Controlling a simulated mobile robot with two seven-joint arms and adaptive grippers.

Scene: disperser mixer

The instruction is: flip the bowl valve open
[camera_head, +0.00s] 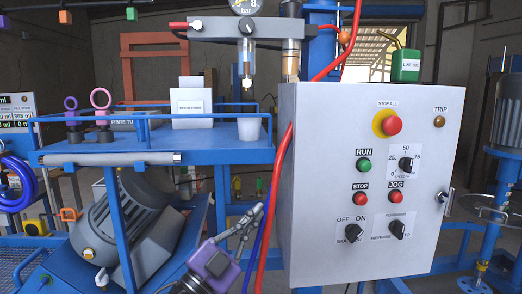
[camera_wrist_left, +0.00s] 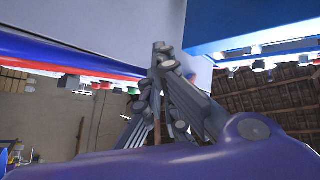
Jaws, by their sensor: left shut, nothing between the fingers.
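My left gripper (camera_head: 258,210), with a purple body and grey fingers, is at the lower middle of the head view, just left of the grey control cabinet. Its fingers are shut with nothing between them. In the left wrist view the shut fingers (camera_wrist_left: 160,50) point up beside a pale panel face. I cannot pick out the bowl valve with certainty in either view. A mixer-like machine (camera_head: 508,108) with a motor on a blue column stands at the far right, partly cut off by the frame. My right gripper is not in view.
The control cabinet (camera_head: 340,190) with buttons and knobs fills the middle right. Red and blue hoses (camera_head: 268,215) hang along its left side, close to my left gripper. A blue bench (camera_head: 200,156) holds a white box (camera_head: 197,108) and a white cup (camera_head: 248,128).

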